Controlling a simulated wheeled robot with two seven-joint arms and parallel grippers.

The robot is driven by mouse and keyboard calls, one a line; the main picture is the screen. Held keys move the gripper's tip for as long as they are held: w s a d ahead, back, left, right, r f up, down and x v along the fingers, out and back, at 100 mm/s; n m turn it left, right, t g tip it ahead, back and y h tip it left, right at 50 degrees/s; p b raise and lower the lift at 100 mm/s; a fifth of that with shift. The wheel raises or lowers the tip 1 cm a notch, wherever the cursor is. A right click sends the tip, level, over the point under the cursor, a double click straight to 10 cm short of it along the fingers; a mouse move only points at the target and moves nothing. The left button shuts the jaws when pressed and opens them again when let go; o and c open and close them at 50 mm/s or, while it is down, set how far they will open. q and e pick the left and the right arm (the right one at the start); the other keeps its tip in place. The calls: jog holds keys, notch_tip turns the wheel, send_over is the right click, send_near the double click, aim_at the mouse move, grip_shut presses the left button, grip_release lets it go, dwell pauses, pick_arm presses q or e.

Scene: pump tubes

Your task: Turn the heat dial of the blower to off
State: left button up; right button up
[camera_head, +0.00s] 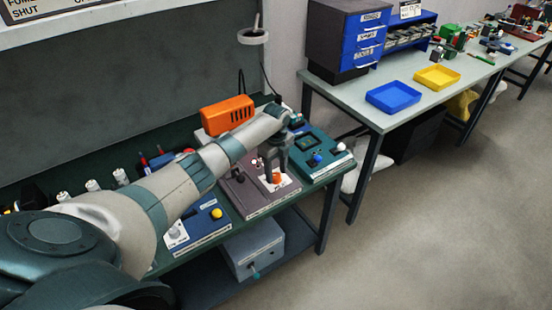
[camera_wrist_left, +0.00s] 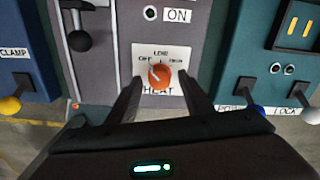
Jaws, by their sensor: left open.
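The blower is a grey-purple panel (camera_head: 254,191) on the green bench, and it also shows in the left wrist view (camera_wrist_left: 205,35). Its orange round heat dial (camera_head: 277,178) sits on a white plate marked OFF, LOW, HIGH and HEAT. In the left wrist view the dial (camera_wrist_left: 162,77) has a pale pointer mark that seems to lean up and left, towards the OFF side; its exact setting is hard to tell. My left gripper (camera_head: 276,170) is open above the dial, one finger at each side of it. I see no contact with the dial. My right gripper is out of view.
A blue panel (camera_head: 205,224) with a yellow knob lies left of the blower; a teal panel (camera_head: 322,157) with a blue knob lies right. A black lever knob (camera_wrist_left: 79,41) stands left of the dial. An orange box (camera_head: 228,115) is behind my arm.

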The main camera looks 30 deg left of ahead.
aim_at(276, 175)
pick_arm(q)
notch_tip(276, 175, up, 17)
jog(key=b, duration=0.4)
jog(key=shift+r+b, duration=0.15)
jog(key=shift+b, duration=0.25)
dwell(0.3)
